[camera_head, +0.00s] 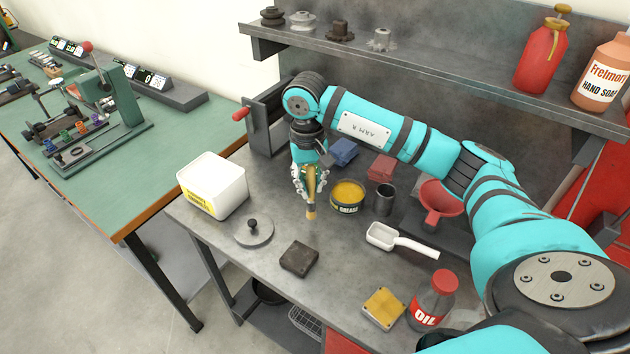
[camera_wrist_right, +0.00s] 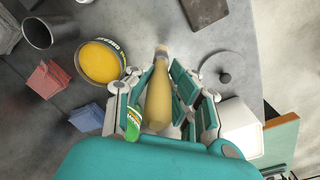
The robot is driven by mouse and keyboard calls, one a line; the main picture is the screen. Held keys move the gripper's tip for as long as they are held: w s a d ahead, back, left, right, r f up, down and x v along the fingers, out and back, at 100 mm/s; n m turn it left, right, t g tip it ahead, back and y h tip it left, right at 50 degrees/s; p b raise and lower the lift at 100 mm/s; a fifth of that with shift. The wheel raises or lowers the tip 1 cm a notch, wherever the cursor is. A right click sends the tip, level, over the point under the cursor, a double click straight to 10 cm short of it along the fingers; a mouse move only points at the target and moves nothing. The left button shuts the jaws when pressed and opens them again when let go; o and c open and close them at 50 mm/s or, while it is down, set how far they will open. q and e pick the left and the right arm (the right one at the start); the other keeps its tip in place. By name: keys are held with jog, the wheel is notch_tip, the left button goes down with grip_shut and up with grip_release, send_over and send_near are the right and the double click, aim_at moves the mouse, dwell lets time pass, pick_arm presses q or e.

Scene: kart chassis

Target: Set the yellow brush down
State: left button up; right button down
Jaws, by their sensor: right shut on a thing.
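The yellow brush (camera_wrist_right: 158,100) is upright, its tip pointing down, between the fingers of my right gripper (camera_head: 310,180), which is shut on it. In the head view the brush (camera_head: 311,209) hangs over the grey metal table (camera_head: 225,248); whether its tip touches the top I cannot tell. The grease tin (camera_head: 347,197) with yellow contents stands just right of the gripper, and shows at the left in the wrist view (camera_wrist_right: 99,62). My left gripper is not in view.
A white tub (camera_head: 212,184) and a round lid with a knob (camera_head: 253,230) stand left of the gripper. A dark square block (camera_head: 299,259), white scoop (camera_head: 388,238), dark cup (camera_head: 384,199) and oil bottle (camera_head: 433,301) are nearer or right. Bare table lies between block and gripper.

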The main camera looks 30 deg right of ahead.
pick_arm(q)
jog(key=shift+s+d+r+p, duration=0.25)
jog(key=shift+s+r+p, duration=0.05)
jog(key=shift+r+p, duration=0.3)
jog(key=shift+s+d+r+p, duration=0.25)
jog(key=shift+r+p, duration=0.2)
jog(key=shift+r, duration=0.2)
pick_arm(e)
jog(key=f, duration=0.1)
jog(key=d+f, duration=0.1)
jog(key=w+f, duration=0.1)
jog(key=shift+d+f, duration=0.35)
jog(key=shift+d, duration=0.05)
jog(key=shift+f, duration=0.15)
jog(key=c, duration=1.7)
grip_release()
jog(key=o, duration=0.5)
pick_arm(q)
jog(key=shift+w+f, duration=0.15)
